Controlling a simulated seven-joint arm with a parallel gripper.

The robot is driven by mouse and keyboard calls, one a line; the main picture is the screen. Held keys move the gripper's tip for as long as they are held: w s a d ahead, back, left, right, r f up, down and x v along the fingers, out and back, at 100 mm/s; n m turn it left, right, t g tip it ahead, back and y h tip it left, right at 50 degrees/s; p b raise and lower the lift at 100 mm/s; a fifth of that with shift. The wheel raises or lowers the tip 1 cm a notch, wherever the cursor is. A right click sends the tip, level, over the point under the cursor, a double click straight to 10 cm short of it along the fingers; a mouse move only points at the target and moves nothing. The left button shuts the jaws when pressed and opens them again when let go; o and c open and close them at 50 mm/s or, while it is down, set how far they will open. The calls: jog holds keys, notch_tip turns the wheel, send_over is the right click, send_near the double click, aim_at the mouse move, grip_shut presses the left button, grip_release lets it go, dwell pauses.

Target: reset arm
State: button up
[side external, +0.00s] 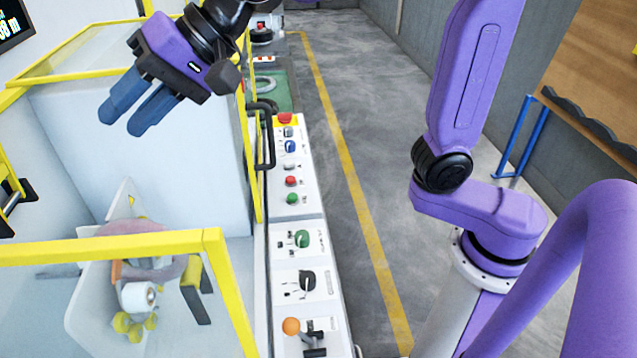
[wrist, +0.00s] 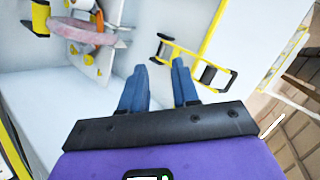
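My gripper (side external: 138,107) is at the upper left of the side external view, in front of the yellow-framed machine enclosure (side external: 230,290). Its two blue fingers are parted, with nothing between them. In the wrist view the blue fingers of my gripper (wrist: 160,85) are also apart, with a pale surface beyond. My purple and black arm stands at the right of the side external view. No object is held.
A control panel (side external: 285,225) with coloured buttons, knobs and an orange-topped lever (side external: 291,326) runs down the middle. Grey floor with a yellow line (side external: 352,190) lies open beyond the panel.

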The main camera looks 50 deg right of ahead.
jog(key=s+d+f+n+g+h, duration=0.2)
jog(key=s+d+f+n+h, duration=0.2)
jog(key=s+d+f+n, duration=0.3)
jog(key=s+d+f+n+g+h, duration=0.3)
jog(key=s+d+f+n+h, duration=0.2)
jog(key=s+d+f, duration=0.7)
jog(key=s+d+n, duration=0.2)
jog(key=s+d, duration=0.3)
jog(key=d, duration=0.4)
jog(key=shift+n+g, duration=0.3)
